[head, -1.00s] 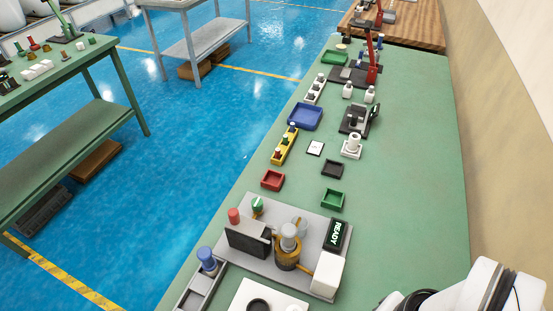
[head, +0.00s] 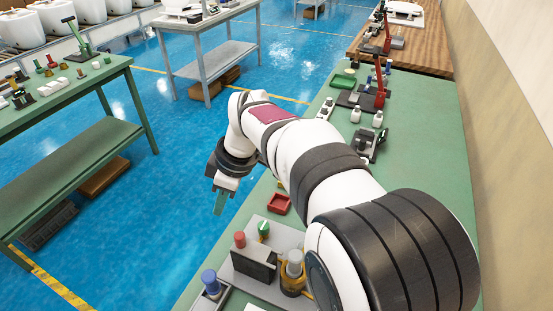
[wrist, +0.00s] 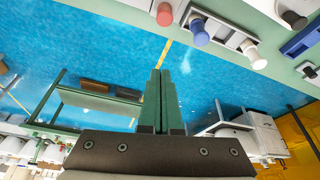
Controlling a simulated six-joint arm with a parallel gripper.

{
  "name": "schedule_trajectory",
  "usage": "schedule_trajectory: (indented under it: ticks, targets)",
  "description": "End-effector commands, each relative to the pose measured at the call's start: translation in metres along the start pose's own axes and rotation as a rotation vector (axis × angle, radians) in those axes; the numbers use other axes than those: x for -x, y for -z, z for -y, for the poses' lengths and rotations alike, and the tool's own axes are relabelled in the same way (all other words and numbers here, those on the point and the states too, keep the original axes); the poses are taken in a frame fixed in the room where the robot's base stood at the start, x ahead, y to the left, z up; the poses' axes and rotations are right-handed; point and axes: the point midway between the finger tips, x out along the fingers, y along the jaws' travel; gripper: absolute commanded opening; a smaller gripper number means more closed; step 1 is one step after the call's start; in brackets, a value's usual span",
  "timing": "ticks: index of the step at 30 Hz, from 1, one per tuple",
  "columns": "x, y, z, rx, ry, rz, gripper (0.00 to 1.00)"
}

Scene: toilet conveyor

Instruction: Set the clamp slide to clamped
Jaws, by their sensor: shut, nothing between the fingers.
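A grey fixture plate (head: 258,229) lies on the near end of the green bench. It carries a red knob (head: 240,239), a green knob (head: 264,228), a dark upright block (head: 254,263) and a brass cylinder with a grey cap (head: 292,272). A blue knob (head: 209,280) stands on a grey track to its left. I cannot tell which part is the clamp slide or its setting. My gripper (head: 218,209) is shut and empty, beyond the fixture at the bench's left edge. In the wrist view its green fingers (wrist: 159,99) meet; the blue knob (wrist: 199,35) and the red knob (wrist: 164,14) are above them.
A red tray (head: 279,204) sits beyond the fixture. My arm crosses the bench and hides its middle and the fixture's right side. Farther back stand a dark fixture (head: 369,146) and small white bottles (head: 378,119). Open blue floor lies left of the bench.

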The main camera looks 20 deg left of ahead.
Motion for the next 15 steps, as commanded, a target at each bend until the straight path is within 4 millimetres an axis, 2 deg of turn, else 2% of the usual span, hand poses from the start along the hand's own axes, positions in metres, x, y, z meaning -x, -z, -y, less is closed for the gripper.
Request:
schedule_trajectory:
  ticks: [9, 11, 15]
  targets:
    - [-0.002, -0.001, 0.000, 0.000, 0.001, 0.001, 0.00]
    - [-0.008, -0.001, 0.000, 0.000, 0.003, 0.002, 0.00]
    - [-0.034, -0.001, 0.001, -0.001, 0.004, 0.002, 0.00]
